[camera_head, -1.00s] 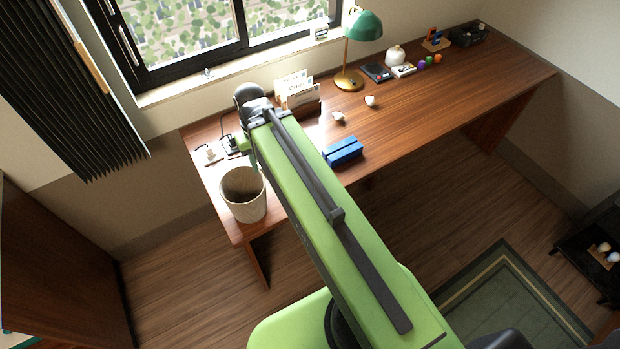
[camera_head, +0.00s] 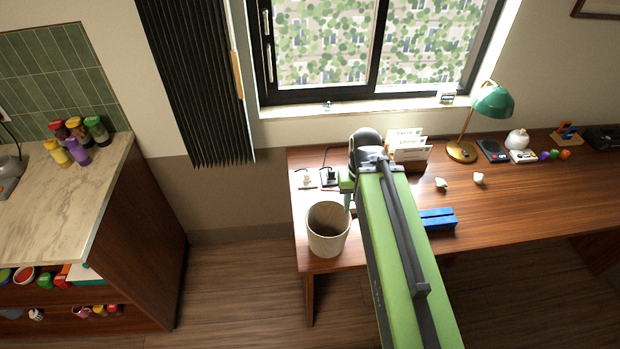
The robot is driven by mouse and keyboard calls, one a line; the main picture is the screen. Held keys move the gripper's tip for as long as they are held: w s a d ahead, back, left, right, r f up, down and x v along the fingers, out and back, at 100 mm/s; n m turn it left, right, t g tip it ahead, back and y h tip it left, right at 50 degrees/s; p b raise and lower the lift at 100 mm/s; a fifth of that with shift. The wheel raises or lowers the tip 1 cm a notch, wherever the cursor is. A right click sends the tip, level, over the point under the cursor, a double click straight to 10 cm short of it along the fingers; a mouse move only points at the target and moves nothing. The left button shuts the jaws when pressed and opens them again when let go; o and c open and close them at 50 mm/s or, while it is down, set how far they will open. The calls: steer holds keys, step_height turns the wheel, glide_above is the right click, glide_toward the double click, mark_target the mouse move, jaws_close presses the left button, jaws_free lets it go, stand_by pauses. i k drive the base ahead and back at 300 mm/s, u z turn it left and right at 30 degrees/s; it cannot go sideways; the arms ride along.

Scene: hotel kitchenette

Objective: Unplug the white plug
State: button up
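A small white plug (camera_head: 306,181) sits at the back left corner of the wooden desk (camera_head: 470,210). A dark plug or adapter with a cord (camera_head: 328,178) is just to its right. The sockets under them are too small to make out. The end of my arm is above the desk, to the right of both plugs. My gripper (camera_head: 347,196) hangs there, apart from the white plug and just above the bin's rear rim in the picture. Its fingers are mostly hidden by my arm, so I cannot see whether it is open or shut.
A pale bin (camera_head: 328,232) stands at the desk's front left. A card holder (camera_head: 410,155), blue box (camera_head: 438,219), green lamp (camera_head: 492,100) and small items are to the right. A marble-topped counter (camera_head: 65,195) with bottles is at far left; open floor lies between.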

mark_target(306, 176)
steer(key=u, duration=0.3)
steer(key=k, duration=0.1)
steer(key=u, duration=2.9)
steer(key=k, duration=0.55)
steer(key=z, duration=1.4)
steer(key=i, duration=1)
steer(key=u, duration=0.15)
